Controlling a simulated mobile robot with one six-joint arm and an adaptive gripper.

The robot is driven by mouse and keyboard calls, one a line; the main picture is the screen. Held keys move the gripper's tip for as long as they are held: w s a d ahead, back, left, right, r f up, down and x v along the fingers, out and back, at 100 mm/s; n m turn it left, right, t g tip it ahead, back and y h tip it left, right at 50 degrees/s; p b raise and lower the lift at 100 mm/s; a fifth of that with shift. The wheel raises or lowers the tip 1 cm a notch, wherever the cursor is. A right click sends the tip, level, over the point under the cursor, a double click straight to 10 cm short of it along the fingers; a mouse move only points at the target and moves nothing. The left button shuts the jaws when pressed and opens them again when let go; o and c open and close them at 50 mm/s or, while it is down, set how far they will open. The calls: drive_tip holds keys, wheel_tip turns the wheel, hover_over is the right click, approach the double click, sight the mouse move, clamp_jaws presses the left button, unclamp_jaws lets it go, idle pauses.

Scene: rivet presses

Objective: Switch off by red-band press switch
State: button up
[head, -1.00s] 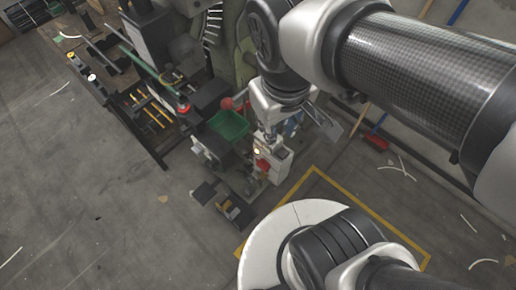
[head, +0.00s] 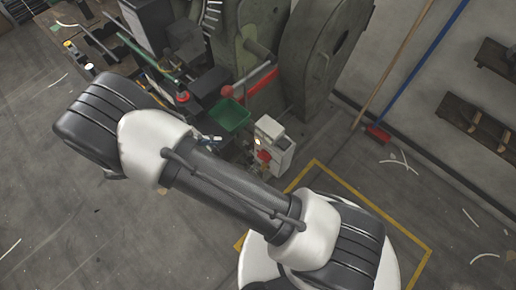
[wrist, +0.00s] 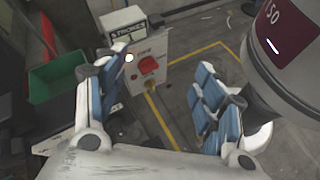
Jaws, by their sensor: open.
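A pale switch box (head: 276,145) with a red knob (head: 264,156) on its face stands at the foot of the green press (head: 262,40), which carries a red band (head: 262,84). In the wrist view the box (wrist: 128,38) and its red knob (wrist: 148,66) appear beyond and between the blue-padded fingers. My gripper (wrist: 162,85) is open and empty, with the knob apart from both fingers. In the head view my arm hides most of the gripper.
A green bin (head: 230,115) sits left of the box; it also shows in the wrist view (wrist: 56,78). A lever with a red ball (head: 228,91) is above the bin. Yellow floor lines (head: 350,180) mark clear floor at right. A broom (head: 378,133) leans on the wall.

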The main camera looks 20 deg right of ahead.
drive_tip(key=s+a+f+n+t+h, duration=0.1)
drive_tip(key=s+f+n+t+h, duration=0.3)
drive_tip(key=f, duration=0.8)
drive_tip(key=n+t+y, duration=0.1)
drive_tip(key=n+t, duration=0.4)
approach(261, 159)
drive_tip(key=x, duration=0.9)
drive_tip(key=shift+d+b, duration=0.25)
drive_tip(key=shift+b, duration=0.15)
drive_tip(key=shift+c, duration=0.5)
drive_tip(key=c, duration=1)
